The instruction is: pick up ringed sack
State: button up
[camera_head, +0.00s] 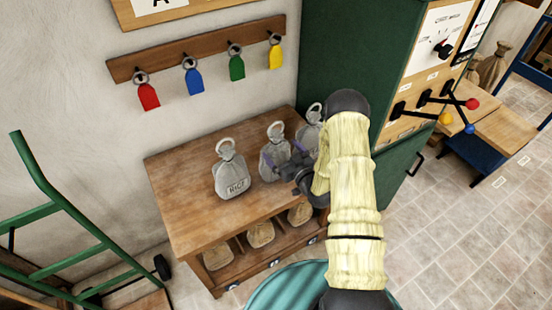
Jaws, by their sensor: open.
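Three grey sacks, each with a pale ring on top, stand in a row on the wooden cabinet top (190,185). The left ringed sack (230,172) is in full view and has dark lettering on its front. The middle ringed sack (275,138) is partly hidden by my gripper (281,157). The right ringed sack (309,132) is partly hidden by my arm. My gripper is open, with its fingers at the front of the middle sack. I cannot tell whether they touch it or are around it.
Red, blue, green and yellow tags hang on a wall rail (200,58). Several tan sacks (260,233) sit in the shelf below. A green cabinet (340,50) with levers stands behind right, and a green hand truck (60,210) at left. Tiled floor (470,240) is clear at right.

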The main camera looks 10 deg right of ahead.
aim_at(276, 123)
jog(key=p+x, duration=0.1)
jog(key=x, duration=0.3)
jog(key=shift+a+r, duration=0.1)
dwell(0.3)
jog(key=c, duration=2)
jog(key=shift+w+r, duration=0.1)
jog(key=shift+c, duration=0.7)
jog(key=shift+r+b, duration=0.75)
jog(key=shift+r, duration=4.25)
